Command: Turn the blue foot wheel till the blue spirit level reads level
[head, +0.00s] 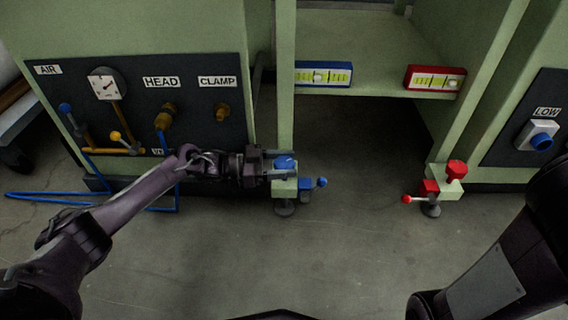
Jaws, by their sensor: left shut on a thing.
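The blue spirit level (323,74) sits at the left end of the green shelf edge; its bubble is near the middle of the vial, but I cannot tell exactly where against the marks. The blue foot wheel (285,163) is on top of the left foot, above a pale green block. My left gripper (274,163) reaches in from the left and is shut on the blue foot wheel; its fingers hide part of the wheel. My right arm (500,265) shows at the lower right, but its gripper is out of view.
A blue ball-ended lever (321,182) sticks out right of the left foot. The red spirit level (434,78), red foot wheel (456,168) and red lever (408,199) are to the right. A dark panel (140,105) with valves stands at left. Floor between the feet is clear.

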